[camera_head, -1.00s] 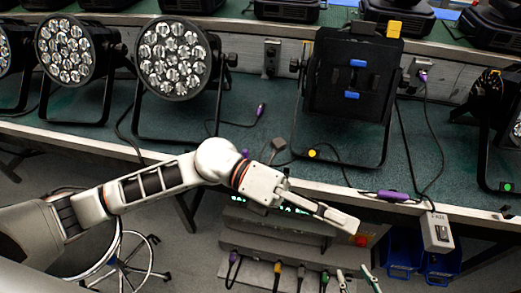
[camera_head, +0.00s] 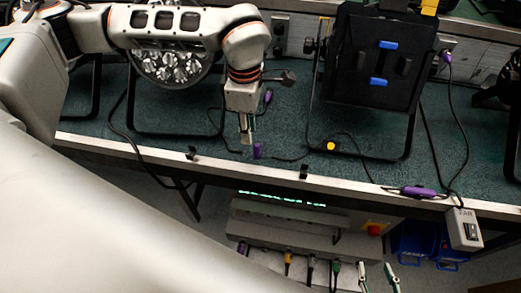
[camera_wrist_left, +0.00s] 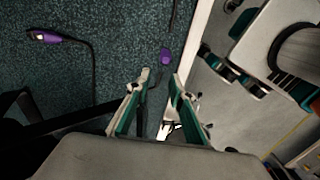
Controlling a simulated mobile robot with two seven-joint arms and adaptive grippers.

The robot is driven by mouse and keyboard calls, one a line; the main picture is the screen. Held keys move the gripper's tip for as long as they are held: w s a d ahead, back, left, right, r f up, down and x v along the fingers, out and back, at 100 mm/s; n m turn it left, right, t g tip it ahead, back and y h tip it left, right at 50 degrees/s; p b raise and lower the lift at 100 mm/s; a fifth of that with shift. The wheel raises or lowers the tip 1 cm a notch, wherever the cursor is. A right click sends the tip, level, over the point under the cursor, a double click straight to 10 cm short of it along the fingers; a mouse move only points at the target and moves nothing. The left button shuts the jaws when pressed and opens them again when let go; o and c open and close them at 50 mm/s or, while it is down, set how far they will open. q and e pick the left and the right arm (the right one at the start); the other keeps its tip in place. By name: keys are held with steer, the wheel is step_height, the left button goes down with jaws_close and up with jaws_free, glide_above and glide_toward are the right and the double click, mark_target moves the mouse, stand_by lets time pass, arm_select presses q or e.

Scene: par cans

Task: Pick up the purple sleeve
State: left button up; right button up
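A purple sleeve (camera_head: 257,150) lies on the green tabletop close to the front edge, on the end of a dark cable. In the left wrist view the sleeve (camera_wrist_left: 165,56) shows just beyond my fingertips, roughly in line with the gap between them. My left gripper (camera_head: 246,137) points down beside it, to its left in the head view. The left wrist view shows its fingers (camera_wrist_left: 159,80) apart and empty. The tips of my right gripper (camera_head: 376,276) show at the bottom of the head view, spread apart with nothing between them.
A purple-ended cable (camera_head: 267,97) lies farther back. Another purple connector (camera_head: 418,192) lies at the front edge by a white switch box (camera_head: 464,228). A black par can (camera_head: 372,60) stands right of the gripper; a lamp (camera_head: 170,66) is partly behind my arm. Small black clips (camera_head: 304,171) sit on the edge.

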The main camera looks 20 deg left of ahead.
mark_target(248, 150)
arm_select(q)
steer(key=f, duration=0.5)
steer(key=f+b, duration=0.1)
steer(key=f, duration=0.1)
steer(key=shift+s+a+f, duration=0.1)
steer(key=shift+s+f, duration=0.1)
steer(key=shift+s, duration=0.1)
steer(key=c, duration=0.6)
